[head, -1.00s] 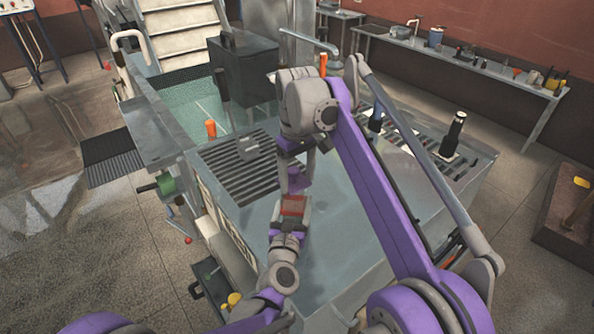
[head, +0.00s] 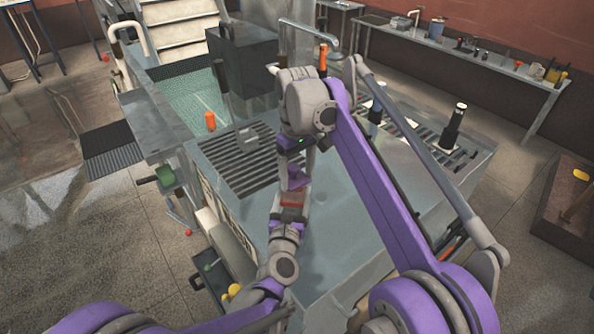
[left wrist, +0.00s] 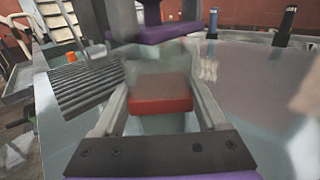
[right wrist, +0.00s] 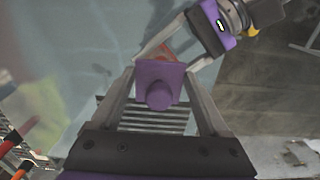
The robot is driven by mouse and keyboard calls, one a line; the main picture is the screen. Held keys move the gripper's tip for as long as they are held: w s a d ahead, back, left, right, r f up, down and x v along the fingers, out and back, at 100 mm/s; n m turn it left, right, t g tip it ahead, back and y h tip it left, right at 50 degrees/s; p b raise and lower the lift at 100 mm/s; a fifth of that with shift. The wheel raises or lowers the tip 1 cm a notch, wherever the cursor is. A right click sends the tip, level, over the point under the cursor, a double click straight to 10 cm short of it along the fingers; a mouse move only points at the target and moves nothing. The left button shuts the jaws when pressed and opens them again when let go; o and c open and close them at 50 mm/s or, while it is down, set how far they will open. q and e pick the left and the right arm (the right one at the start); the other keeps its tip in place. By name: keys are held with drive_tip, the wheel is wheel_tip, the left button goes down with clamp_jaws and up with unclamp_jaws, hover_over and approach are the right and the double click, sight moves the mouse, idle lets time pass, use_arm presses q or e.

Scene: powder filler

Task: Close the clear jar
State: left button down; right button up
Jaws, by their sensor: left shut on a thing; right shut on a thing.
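The clear jar shows in the left wrist view as a faint see-through body (left wrist: 165,66) around a red block (left wrist: 160,97). My left gripper (head: 288,214) is shut on the jar, one finger at each side. The red block also shows in the head view (head: 293,200). A purple lid with a round knob (right wrist: 160,88) is between the fingers of my right gripper (right wrist: 160,75), which is shut on it. In the head view the lid (head: 298,181) is just above the jar. I cannot tell whether they touch. The jar's rim is hard to make out.
Both grippers are over a grey metal worktop (head: 345,225). A slotted grate (head: 250,170) lies at its left and a dark upright cylinder (head: 453,130) stands at its right. The front of the worktop is clear.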

drive_tip(key=shift+f, duration=0.65)
idle(0.3)
drive_tip(key=o, duration=1.2)
drive_tip(key=shift+r, duration=0.1)
drive_tip(key=shift+r, duration=3.65)
use_arm(q)
unclamp_jaws()
drive_tip(key=shift+s, duration=0.1)
